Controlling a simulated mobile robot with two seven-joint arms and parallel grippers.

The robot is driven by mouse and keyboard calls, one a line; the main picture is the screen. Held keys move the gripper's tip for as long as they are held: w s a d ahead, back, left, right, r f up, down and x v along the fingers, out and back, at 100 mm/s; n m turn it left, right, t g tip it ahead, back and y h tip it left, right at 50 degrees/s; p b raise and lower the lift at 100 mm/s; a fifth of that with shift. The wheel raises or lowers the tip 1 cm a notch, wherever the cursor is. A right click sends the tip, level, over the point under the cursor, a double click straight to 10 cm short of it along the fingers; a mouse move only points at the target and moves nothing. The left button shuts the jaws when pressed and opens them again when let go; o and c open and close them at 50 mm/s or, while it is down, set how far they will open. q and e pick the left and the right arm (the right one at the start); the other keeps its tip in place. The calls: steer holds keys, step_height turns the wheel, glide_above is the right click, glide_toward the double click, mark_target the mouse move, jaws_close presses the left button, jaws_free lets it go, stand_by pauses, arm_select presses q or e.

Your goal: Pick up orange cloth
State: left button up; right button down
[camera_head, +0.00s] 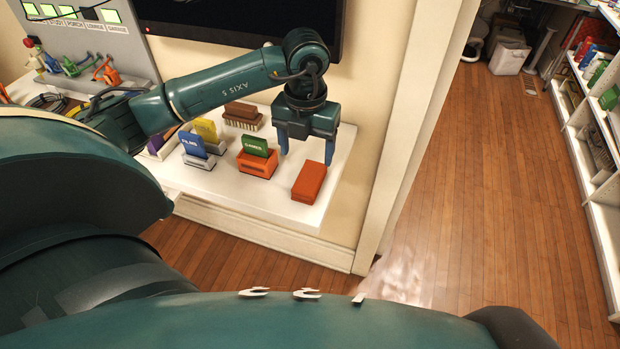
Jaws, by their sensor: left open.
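The orange cloth (309,182) looks like a folded, block-shaped orange piece lying near the right front corner of the white shelf (225,189). My left gripper (307,160) points down above and just behind the cloth, with blue fingers spread apart and nothing between them. The right finger hangs behind the cloth's right end, and the left finger is up and to the left of it. I cannot tell how high the fingertips are over the shelf. My right gripper does not show.
Left of the cloth stand an orange holder (257,165) with a green card (255,146), a blue card (193,145) in a grey holder, a yellow card (206,130) and a brown brush (240,116). A wall edge (405,130) rises right of the shelf.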

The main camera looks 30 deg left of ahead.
mark_target(310, 177)
arm_select(q)
steer(key=shift+s+d+f+p, duration=0.1)
steer(key=shift+d+f+p, duration=0.1)
steer(key=shift+f, duration=0.9)
steer(key=shift+d+f+p, duration=0.1)
steer(key=shift+f+p, duration=0.15)
steer(key=shift+f, duration=0.8)
steer(key=shift+s+d+f+p, duration=0.1)
steer(key=shift+d+f+p, duration=0.1)
steer(key=shift+f, duration=0.9)
steer(key=shift+w, duration=0.1)
steer(key=c, duration=1.1)
